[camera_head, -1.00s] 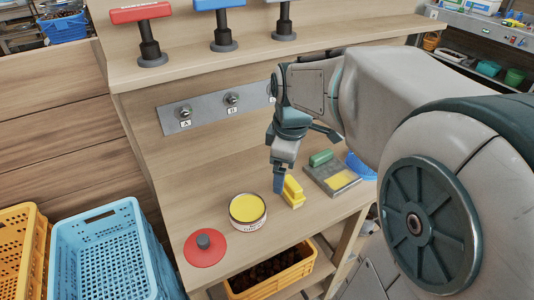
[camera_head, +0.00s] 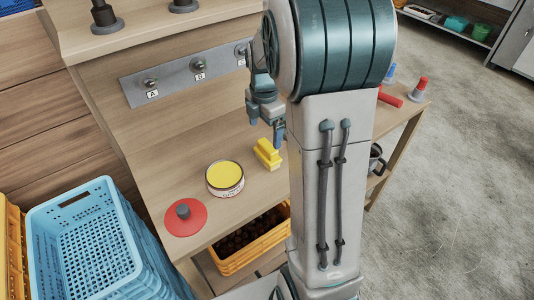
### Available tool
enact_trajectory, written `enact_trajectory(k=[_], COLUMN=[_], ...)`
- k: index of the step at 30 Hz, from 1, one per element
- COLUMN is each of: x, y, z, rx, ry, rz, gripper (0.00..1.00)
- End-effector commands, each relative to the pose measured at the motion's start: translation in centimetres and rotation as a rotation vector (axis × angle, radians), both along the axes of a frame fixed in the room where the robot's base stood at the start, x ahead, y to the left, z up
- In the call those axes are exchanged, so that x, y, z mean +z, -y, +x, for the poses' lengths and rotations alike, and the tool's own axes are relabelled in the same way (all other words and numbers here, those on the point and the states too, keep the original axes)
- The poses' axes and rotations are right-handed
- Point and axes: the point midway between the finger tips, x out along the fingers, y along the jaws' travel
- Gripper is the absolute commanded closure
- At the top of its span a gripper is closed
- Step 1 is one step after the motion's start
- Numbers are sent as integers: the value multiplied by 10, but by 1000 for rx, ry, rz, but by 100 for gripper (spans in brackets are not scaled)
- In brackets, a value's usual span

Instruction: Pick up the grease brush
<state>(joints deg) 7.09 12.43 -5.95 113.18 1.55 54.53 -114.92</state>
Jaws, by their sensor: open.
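A small yellow block-shaped thing with a raised grip, which looks like the grease brush (camera_head: 267,154), lies on the wooden bench. It is just right of an open round tin of yellow grease (camera_head: 225,176). My gripper (camera_head: 277,132) is open and points down, just above and slightly behind the brush. I cannot tell whether a finger touches it. My arm hides part of the gripper and the bench to the right of the brush.
A red disc lid with a dark knob (camera_head: 185,216) lies left of the tin. A metal strip with labelled knobs (camera_head: 185,75) is on the back panel. A yellow crate (camera_head: 240,262) with dark contents sits below; blue crates (camera_head: 85,245) stand at left. Red items (camera_head: 390,98) lie at right.

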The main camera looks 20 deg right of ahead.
Motion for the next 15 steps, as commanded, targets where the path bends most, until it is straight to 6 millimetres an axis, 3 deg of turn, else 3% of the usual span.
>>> enact_trajectory(k=[8, 15], x=[-22, -57], y=[1, 6], z=[-2, -5], rx=[-1, 0], ry=[-2, -3], rz=[1, 0], gripper=[7, 7])
